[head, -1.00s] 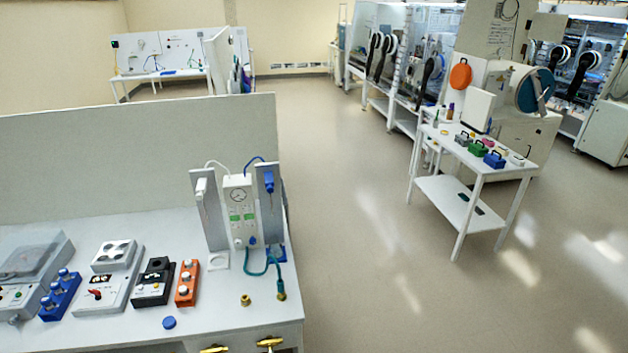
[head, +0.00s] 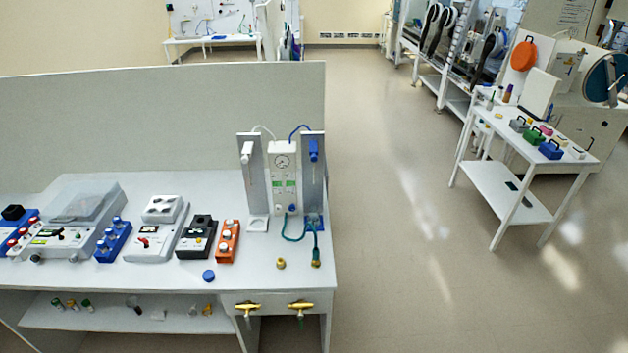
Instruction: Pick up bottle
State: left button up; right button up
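Small bottles stand on the white cart at the right of the head view. One is a dark brown bottle (head: 507,93) near the cart's back left corner, with a smaller light bottle (head: 489,101) to its left. Several small bottles or vials, one with a green cap (head: 87,305), stand or lie on the lower shelf of the near bench. I cannot tell which bottle the task means. Neither of my grippers is in view.
The near white bench (head: 150,275) carries devices and a gauge stand (head: 285,175), with a panel (head: 170,120) behind. Open floor (head: 400,200) lies between bench and cart.

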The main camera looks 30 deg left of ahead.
aim_at(313, 215)
jog(key=i+u, duration=0.1)
jog(key=u, duration=0.9)
jog(key=i+l+u, duration=0.45)
jog(key=l, duration=0.25)
jog(key=i+l+u, duration=0.2)
jog(key=l, duration=0.15)
jog(key=i+l+u, duration=0.25)
jog(key=l, duration=0.15)
jog(key=l+u, duration=0.2)
jog(key=l, duration=0.25)
jog(key=i+l+u, duration=0.1)
jog(key=l+u, duration=0.15)
jog(key=l, duration=0.2)
